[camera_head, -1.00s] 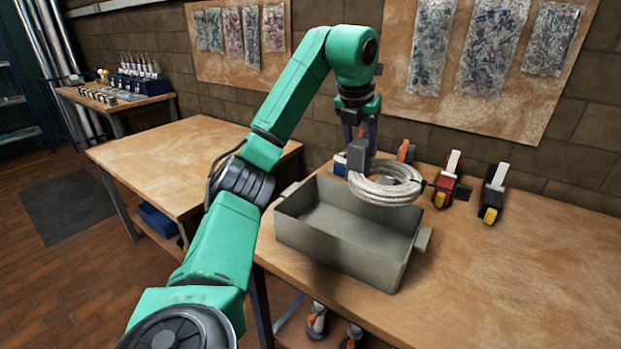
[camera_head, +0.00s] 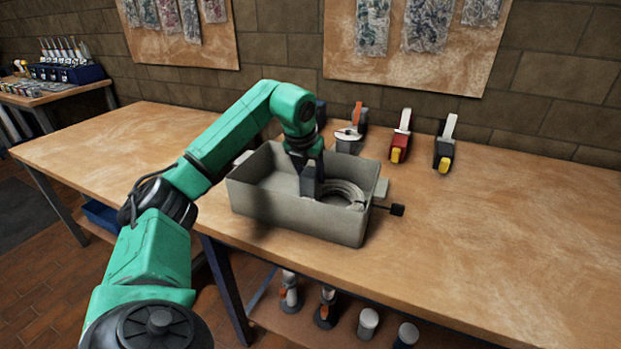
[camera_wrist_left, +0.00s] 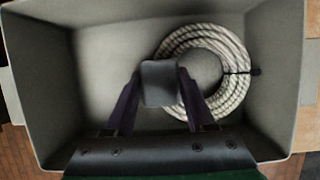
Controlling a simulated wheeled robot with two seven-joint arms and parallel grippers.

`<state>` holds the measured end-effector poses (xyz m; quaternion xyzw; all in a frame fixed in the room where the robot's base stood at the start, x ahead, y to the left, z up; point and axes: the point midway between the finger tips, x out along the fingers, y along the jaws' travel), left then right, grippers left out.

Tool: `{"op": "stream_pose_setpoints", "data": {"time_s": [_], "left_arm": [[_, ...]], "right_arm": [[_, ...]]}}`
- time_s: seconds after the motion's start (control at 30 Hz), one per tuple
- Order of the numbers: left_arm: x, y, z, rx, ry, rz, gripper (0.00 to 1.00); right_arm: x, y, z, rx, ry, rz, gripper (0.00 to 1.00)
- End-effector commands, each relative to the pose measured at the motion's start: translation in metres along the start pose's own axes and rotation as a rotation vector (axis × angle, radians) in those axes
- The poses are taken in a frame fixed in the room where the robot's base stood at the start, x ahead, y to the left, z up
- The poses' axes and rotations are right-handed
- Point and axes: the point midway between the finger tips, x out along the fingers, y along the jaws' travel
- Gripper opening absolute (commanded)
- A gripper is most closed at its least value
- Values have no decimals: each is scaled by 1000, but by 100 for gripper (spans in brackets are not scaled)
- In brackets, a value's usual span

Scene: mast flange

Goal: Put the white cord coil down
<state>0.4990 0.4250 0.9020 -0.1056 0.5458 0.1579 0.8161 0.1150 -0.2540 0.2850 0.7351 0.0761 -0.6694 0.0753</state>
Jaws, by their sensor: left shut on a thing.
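The white cord coil (camera_head: 349,190) is down inside the grey open bin (camera_head: 290,217), at its right end. In the left wrist view the coil (camera_wrist_left: 235,55) lies flat as a ring with a dark tie on its right. My left gripper (camera_head: 311,184) reaches into the bin from above. In the wrist view its two fingers (camera_wrist_left: 160,82) are shut on a grey block at the coil's left edge. I cannot tell whether the coil rests on the bin floor. The bin's front wall hides the coil's lower part. My right gripper is not in view.
Clamps with red (camera_head: 401,137) and yellow-and-black (camera_head: 445,145) parts stand along the wall behind. The workbench (camera_head: 500,220) is clear to the right.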

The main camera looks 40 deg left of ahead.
Motion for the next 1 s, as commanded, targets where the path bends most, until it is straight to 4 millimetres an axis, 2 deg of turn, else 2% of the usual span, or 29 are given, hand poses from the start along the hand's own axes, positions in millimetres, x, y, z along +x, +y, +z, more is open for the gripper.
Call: {"op": "stream_pose_setpoints", "data": {"time_s": [0.37,0.4,0.43,0.47,0.77,0.87,1.0], "left_arm": [[7,0,-3,0,-2,-2,0],[6,0,-3,1,-1,-2,70],[6,0,-3,1,-1,-2,81],[6,0,-3,1,-1,-2,84],[5,0,-2,0,-2,-2,84],[-6,-1,0,0,-5,-3,84],[-40,0,1,0,-7,-3,84]], "right_arm": [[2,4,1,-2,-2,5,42],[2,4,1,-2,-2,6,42],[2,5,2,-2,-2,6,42],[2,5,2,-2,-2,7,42],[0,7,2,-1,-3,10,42],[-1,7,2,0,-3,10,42],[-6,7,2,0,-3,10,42]]}}
